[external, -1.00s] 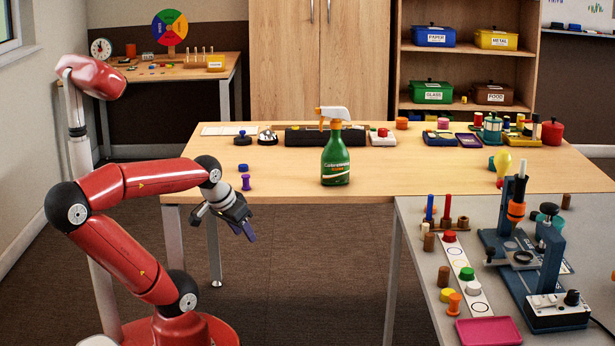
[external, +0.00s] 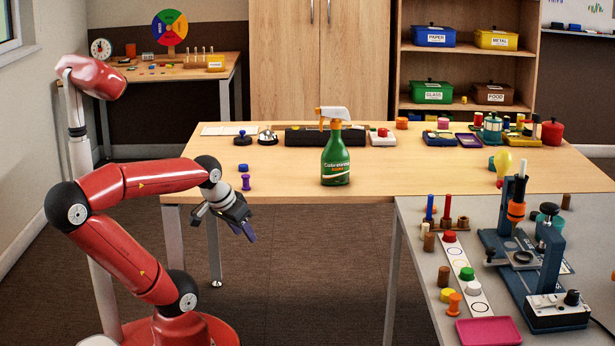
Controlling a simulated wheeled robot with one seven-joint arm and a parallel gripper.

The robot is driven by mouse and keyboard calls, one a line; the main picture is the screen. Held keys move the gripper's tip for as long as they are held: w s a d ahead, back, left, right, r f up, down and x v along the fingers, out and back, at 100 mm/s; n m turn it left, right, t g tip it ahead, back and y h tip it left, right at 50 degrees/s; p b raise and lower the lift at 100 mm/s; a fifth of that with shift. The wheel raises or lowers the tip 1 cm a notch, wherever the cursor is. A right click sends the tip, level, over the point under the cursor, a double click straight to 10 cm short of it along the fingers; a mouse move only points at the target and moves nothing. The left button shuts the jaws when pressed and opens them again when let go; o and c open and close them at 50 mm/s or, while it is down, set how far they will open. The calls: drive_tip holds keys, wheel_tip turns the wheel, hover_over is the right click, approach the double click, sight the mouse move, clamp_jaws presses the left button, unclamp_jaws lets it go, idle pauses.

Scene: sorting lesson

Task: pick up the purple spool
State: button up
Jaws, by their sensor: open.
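The purple spool (external: 246,182) stands upright on the wooden table (external: 430,180), near its front left edge. A small blue piece (external: 243,168) is just behind it. My gripper (external: 248,232) is open and empty. It hangs in front of the table's front edge, below the tabletop and pointing down to the right. It is apart from the spool, which shows in the picture just above my wrist. The spool is not hidden.
A green spray bottle (external: 335,160) stands right of the spool. A grey table (external: 420,290) with a blue press (external: 550,270) adjoins at the right. The table between spool and bottle is clear.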

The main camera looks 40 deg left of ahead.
drive_tip(key=w+a+r+n+g+y, duration=0.1)
drive_tip(key=w+a+r+n, duration=0.2)
drive_tip(key=w+a+r, duration=0.3)
wheel_tip(320, 180, up, 7)
drive_tip(key=n+g+b, duration=0.2)
drive_tip(key=n, duration=0.2)
hover_over(246, 176)
drive_tip(key=s+d, duration=0.1)
drive_tip(key=s, duration=0.1)
drive_tip(key=shift+y, duration=0.4)
drive_tip(key=x, duration=0.8)
drive_tip(key=shift+w+r, duration=0.1)
drive_tip(key=shift+w, duration=0.1)
drive_tip(key=c, duration=0.9)
